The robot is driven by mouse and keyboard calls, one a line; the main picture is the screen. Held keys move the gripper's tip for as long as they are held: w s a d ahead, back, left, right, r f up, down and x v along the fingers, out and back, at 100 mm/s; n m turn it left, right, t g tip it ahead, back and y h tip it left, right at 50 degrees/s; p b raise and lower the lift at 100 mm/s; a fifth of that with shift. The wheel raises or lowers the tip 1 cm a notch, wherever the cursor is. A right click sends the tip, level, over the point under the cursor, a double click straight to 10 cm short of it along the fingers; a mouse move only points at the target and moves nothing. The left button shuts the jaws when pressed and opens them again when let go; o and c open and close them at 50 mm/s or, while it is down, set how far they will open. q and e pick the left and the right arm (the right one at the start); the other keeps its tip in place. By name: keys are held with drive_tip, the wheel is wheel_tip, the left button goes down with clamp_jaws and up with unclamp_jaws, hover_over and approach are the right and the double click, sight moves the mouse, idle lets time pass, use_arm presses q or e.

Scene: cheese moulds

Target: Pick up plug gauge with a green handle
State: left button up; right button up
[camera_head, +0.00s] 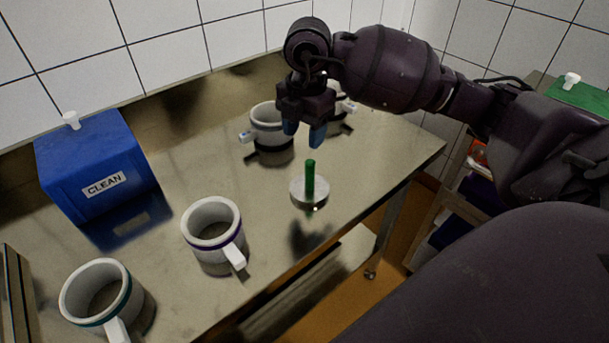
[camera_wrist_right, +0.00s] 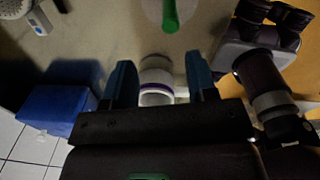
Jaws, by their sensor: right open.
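The plug gauge (camera_head: 310,180) stands on the steel table with its green handle pointing up from a pale round disc. Its green handle also shows at the top of the right wrist view (camera_wrist_right: 170,18), beyond the fingertips. My right gripper (camera_head: 304,132) has blue fingers pointing down. It is open and empty, above the table and apart from the gauge, a little behind the handle in the head view. Its two fingers show spread in the wrist view (camera_wrist_right: 160,68). My left gripper is not seen.
A purple-banded white mug (camera_head: 212,232) stands left of the gauge, and a green-banded mug (camera_head: 100,295) at front left. Another mug (camera_head: 268,125) stands behind my gripper, with one more partly hidden. A blue box (camera_head: 95,165) marked CLEAN stands left. The table edge is close right of the gauge.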

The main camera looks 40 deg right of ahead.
sight(310, 161)
drive_tip(key=shift+s+d+r+m, duration=0.15)
drive_tip(key=shift+s+r+m, duration=0.05)
drive_tip(key=shift+s+m, duration=0.55)
drive_tip(key=shift+w+f, duration=0.15)
drive_tip(key=shift+f, duration=0.1)
drive_tip(key=shift+w+f, duration=0.1)
drive_tip(key=shift+f, duration=0.25)
wheel_tip(310, 161, down, 4)
drive_tip(key=shift+f+b, duration=0.2)
drive_tip(key=shift+b, duration=0.3)
drive_tip(key=shift+f, duration=0.2)
drive_tip(key=f, duration=0.3)
drive_tip(key=f+b, duration=0.1)
drive_tip(key=shift+d+f, duration=0.25)
drive_tip(key=shift+d, duration=0.05)
drive_tip(key=shift+f, duration=0.3)
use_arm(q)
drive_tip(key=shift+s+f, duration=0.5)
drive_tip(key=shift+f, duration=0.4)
use_arm(e)
drive_tip(key=shift+r, duration=0.1)
drive_tip(key=shift+c, duration=0.4)
